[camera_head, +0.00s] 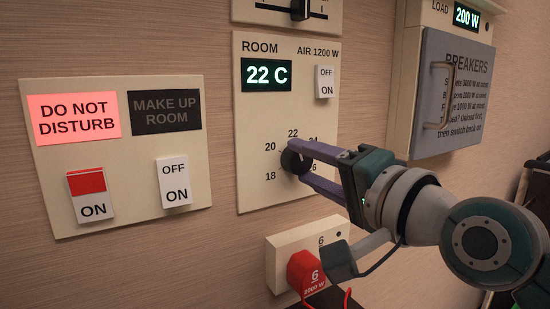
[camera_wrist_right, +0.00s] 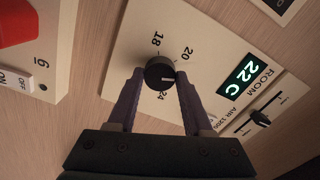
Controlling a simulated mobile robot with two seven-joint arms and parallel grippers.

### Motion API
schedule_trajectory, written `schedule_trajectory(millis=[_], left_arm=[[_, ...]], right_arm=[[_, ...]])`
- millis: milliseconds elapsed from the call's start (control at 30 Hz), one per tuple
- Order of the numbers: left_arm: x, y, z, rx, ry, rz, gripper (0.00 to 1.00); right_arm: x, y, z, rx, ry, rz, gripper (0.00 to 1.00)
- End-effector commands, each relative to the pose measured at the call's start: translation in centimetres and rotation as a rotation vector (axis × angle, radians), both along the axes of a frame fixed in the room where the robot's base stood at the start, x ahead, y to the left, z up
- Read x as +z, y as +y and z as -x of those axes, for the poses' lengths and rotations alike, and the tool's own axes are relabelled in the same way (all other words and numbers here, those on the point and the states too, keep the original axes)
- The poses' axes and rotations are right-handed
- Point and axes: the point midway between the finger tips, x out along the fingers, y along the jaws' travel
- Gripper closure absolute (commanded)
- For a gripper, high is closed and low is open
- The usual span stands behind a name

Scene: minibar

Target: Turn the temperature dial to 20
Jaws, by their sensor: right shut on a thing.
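The temperature dial (camera_head: 288,161) is a round black knob on the beige room panel (camera_head: 255,195). Numbers ring it, with 18 and 20 on its left and 22 above it. The room display (camera_head: 266,75) reads 22 C. My right gripper (camera_head: 298,163) is shut on the dial, one finger on each side. In the right wrist view the dial (camera_wrist_right: 158,73) sits between the fingertips. Its white mark points right, between the 20 and 24 labels; the 22 there is hidden by a finger. My left gripper is not in view.
An AIR switch (camera_head: 325,82) is above the dial, and a slider (camera_head: 300,8) higher up. A red plug (camera_head: 304,270) is in a socket box below. A breaker box (camera_head: 452,95) stands at right, and a panel with two switches (camera_head: 120,220) at left.

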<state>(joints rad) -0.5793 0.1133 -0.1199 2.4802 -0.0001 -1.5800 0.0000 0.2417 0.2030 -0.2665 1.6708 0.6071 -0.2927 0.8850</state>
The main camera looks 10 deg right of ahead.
Motion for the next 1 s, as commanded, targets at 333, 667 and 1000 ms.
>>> schedule_trajectory(millis=[333, 667, 1000], left_arm=[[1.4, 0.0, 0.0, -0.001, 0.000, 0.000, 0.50], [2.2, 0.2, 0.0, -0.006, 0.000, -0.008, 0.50], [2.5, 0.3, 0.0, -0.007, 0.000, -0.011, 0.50]], right_arm=[[0.1, 0.0, 0.0, 0.001, -0.122, 0.304, 1.00], [0.0, 0.0, 0.0, 0.001, -0.212, 0.524, 1.00], [-0.1, 0.0, 0.0, 0.001, -0.254, 0.627, 1.00]])
